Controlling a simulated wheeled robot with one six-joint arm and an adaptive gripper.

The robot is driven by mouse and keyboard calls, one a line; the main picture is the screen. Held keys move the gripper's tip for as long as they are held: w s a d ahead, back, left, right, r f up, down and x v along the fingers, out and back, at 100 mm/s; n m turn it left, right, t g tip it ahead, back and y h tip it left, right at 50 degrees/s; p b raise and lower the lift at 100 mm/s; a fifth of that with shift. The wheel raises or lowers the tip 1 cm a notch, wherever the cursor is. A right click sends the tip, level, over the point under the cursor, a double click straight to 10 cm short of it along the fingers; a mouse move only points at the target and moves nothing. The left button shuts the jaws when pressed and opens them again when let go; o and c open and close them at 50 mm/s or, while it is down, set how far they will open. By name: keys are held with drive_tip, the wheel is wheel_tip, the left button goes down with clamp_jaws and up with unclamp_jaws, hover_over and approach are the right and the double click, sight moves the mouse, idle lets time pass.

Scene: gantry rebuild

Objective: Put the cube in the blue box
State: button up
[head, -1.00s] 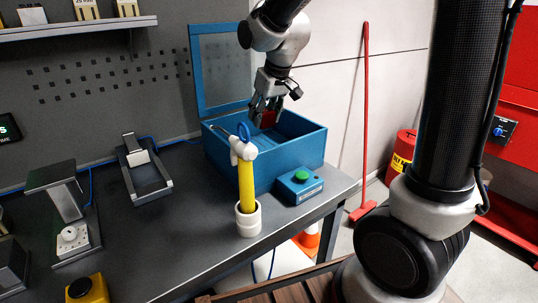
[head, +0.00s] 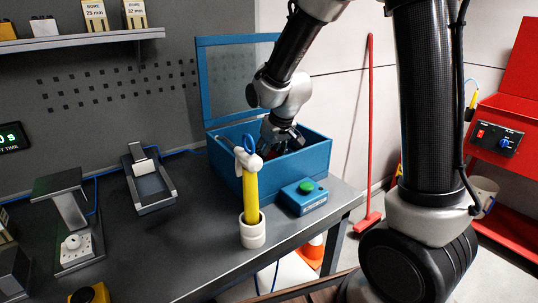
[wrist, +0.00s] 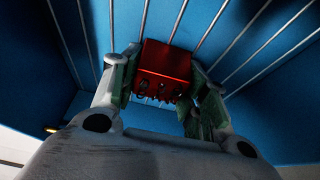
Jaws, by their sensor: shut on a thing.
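The blue box (head: 315,158) stands open on the bench, its framed lid raised at the back. My gripper (head: 277,148) is down inside the box opening. In the wrist view my gripper (wrist: 160,95) is shut on the red cube (wrist: 165,65), with a finger on each side of it. The blue ribbed inside of the box (wrist: 215,35) lies beyond the cube. I cannot tell whether the cube touches the box floor. In the head view the cube is mostly hidden by the gripper and the box wall.
A yellow-handled tool (head: 250,190) stands in a white holder (head: 252,232) close in front of the box. A blue button box (head: 303,196) with a green button is at the box's front right. Bare bench (head: 190,240) lies to the left.

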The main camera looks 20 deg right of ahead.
drive_tip(key=o, duration=1.2)
drive_tip(key=shift+f, duration=0.15)
drive_tip(key=shift+r, duration=0.4)
drive_tip(key=v, duration=1.1)
drive_tip(key=s+d+r+m, duration=0.1)
drive_tip(key=s+d, duration=0.3)
drive_tip(key=s, duration=0.3)
drive_tip(key=s+d+r+m+h, duration=0.1)
drive_tip(key=s+d+r, duration=0.1)
drive_tip(key=s+d, duration=0.3)
drive_tip(key=s+d+r+m, duration=0.1)
drive_tip(key=s+d, duration=0.3)
drive_tip(key=s, duration=0.7)
drive_tip(key=shift+d+r+m, duration=0.15)
drive_tip(key=shift+d+m, duration=0.15)
drive_tip(key=shift+d, duration=0.05)
drive_tip(key=shift+w, duration=0.1)
